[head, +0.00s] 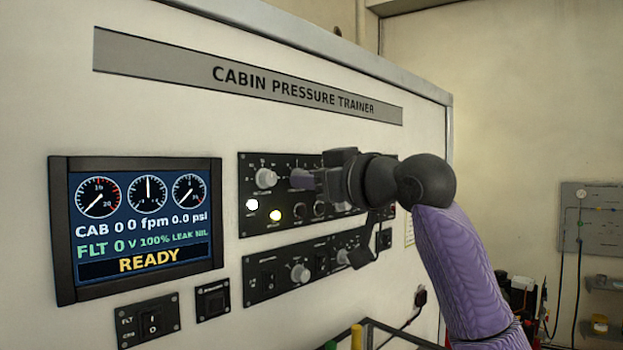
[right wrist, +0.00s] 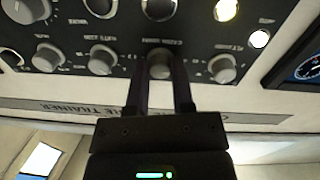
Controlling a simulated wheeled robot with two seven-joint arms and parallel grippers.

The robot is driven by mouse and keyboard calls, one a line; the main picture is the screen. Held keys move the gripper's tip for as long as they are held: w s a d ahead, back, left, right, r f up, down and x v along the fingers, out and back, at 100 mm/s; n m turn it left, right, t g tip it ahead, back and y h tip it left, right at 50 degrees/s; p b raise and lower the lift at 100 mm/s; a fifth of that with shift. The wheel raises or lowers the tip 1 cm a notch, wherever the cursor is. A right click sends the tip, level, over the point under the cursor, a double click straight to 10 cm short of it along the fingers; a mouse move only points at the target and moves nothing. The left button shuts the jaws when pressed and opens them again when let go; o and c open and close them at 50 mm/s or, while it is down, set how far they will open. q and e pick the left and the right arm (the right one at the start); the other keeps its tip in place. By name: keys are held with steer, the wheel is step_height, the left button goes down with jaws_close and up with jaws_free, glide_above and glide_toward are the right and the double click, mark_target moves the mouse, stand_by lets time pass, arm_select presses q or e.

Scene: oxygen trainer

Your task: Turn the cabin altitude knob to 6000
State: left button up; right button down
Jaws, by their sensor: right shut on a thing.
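The trainer's upper black panel (head: 246,215) carries a row of grey knobs. My right gripper (head: 302,179) is at the second knob from the left in that row. In the right wrist view, which is upside down, its fingers (right wrist: 160,75) are closed around the sides of this grey knob (right wrist: 160,62). The label beside the knob is too blurred to read surely, and its pointer and scale setting cannot be told. The leftmost knob (head: 265,178) stands free beside the gripper; it also shows in the right wrist view (right wrist: 223,68). My left gripper is not in view.
The display (head: 140,225) reads CAB 0, 0 fpm, 0.0 psi, FLT 0 and READY. Two lamps glow below the knobs, one white (head: 252,204) and one yellow (head: 275,215). A lower panel (head: 262,283) has switches and knobs. Neighbouring knobs (right wrist: 101,60) stand close to my fingers.

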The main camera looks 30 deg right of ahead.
steer(key=shift+m, duration=0.3)
steer(key=shift+r+m+g+y+p, duration=0.15)
steer(key=shift+m+y+p, duration=0.15)
steer(key=shift+m+p, duration=4.65)
steer(key=shift+r+m+g+y+p, duration=0.25)
steer(key=shift+m+p, duration=1.85)
steer(key=shift+m, duration=5.65)
steer(key=shift+f, duration=0.25)
